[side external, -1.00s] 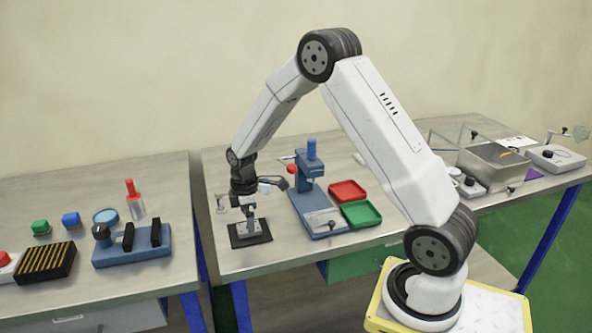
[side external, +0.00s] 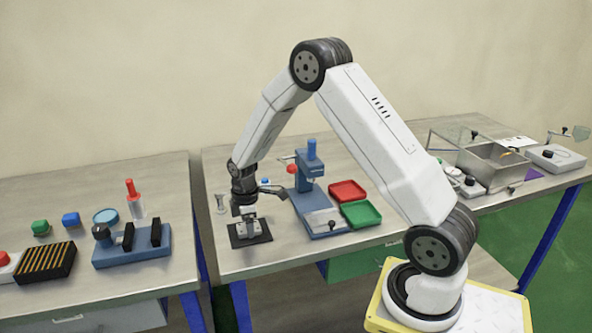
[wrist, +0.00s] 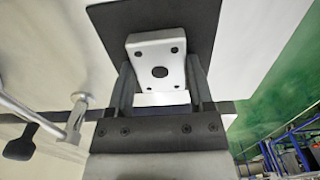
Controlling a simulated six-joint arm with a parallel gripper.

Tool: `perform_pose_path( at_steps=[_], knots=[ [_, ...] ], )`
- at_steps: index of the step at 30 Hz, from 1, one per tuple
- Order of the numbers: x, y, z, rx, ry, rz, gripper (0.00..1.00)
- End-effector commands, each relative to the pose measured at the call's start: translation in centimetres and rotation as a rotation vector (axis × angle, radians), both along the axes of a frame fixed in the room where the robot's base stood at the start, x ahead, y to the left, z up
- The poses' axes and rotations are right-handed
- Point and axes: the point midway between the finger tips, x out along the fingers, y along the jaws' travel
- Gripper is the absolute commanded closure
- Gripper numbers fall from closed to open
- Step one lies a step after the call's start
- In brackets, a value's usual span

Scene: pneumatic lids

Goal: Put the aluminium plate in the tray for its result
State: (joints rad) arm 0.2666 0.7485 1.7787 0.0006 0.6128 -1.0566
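The aluminium plate (wrist: 146,48) is a small silver block with a dark centre hole and smaller corner holes. It lies on the black mat (wrist: 103,17), partly covered by my gripper in the side view. My gripper (side external: 246,226) points down over the plate. In the wrist view my gripper (wrist: 160,76) has its two fingers spread, one on each side of the plate's near part; firm contact is not clear. The red tray (side external: 347,191) and the green tray (side external: 361,214) lie to the right, and both look empty.
A blue test device (side external: 310,190) with a raised post stands between the mat and trays. A metal box (side external: 492,166) stands far right. The left bench (side external: 90,280) holds a blue fixture (side external: 133,249).

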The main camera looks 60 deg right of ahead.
Motion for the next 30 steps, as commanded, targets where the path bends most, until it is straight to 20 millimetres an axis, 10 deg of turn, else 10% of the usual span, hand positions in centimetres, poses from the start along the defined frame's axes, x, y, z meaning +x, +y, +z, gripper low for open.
perform_pose_path(
  at_steps=[5, 30],
  knots=[
    [0.0, 0.0, 0.0, -0.001, -0.001, 0.0, 1.0],
    [-1.1, 0.2, 4.6, -0.001, -0.001, 0.0, 1.0]
  ],
)
